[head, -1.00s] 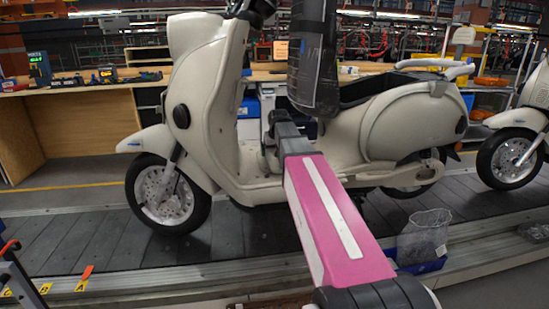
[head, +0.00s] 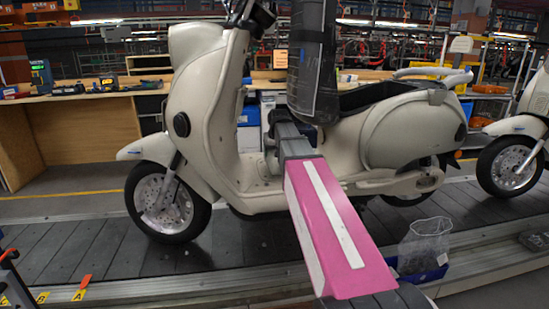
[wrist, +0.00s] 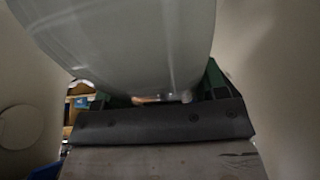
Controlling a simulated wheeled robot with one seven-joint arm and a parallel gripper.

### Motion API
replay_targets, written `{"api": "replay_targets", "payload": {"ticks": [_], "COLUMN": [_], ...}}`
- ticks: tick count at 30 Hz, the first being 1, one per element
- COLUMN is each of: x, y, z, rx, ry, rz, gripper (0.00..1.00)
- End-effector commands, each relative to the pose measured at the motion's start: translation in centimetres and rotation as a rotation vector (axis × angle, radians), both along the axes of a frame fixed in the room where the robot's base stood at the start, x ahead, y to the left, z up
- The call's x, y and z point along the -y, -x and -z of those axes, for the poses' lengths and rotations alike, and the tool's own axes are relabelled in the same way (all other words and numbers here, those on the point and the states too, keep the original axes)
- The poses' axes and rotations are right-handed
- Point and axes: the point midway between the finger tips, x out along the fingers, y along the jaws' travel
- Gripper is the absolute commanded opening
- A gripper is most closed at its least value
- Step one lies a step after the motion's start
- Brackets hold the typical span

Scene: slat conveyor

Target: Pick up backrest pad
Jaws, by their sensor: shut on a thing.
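A tall dark pad in clear, shiny wrapping, which I take for the backrest pad (head: 312,65), stands upright in front of the cream scooter's (head: 215,110) seat area. Its top runs out of the head view. My gripper (head: 277,122) is at the end of my pink arm, close to the pad's lower end and above the scooter's footwell. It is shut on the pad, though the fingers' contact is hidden. In the wrist view, a rounded, glossy grey surface, apparently the wrapped pad (wrist: 135,40), fills the top middle.
The scooter stands on the dark slat conveyor (head: 85,240); another scooter (head: 510,150) is at the right. A blue bin (head: 425,272) with a clear bag is by the near edge. A wooden workbench (head: 85,130) with tools stands behind. Cream panels flank the wrist view.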

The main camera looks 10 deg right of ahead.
Motion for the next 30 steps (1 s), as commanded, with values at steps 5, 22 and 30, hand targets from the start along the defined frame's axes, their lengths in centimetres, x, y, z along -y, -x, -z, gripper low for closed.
{"api": "replay_targets", "payload": {"ticks": [5, 22, 30], "x": [-0.9, -7.2, -8.2], "y": [1.0, 7.2, 8.2], "z": [-1.3, -6.7, -7.6], "rx": [0.000, 0.000, 0.000], "ry": [-0.001, -0.001, 0.000], "rz": [-0.001, -0.001, 0.000], "gripper": [0.33, 0.33, 0.33]}}
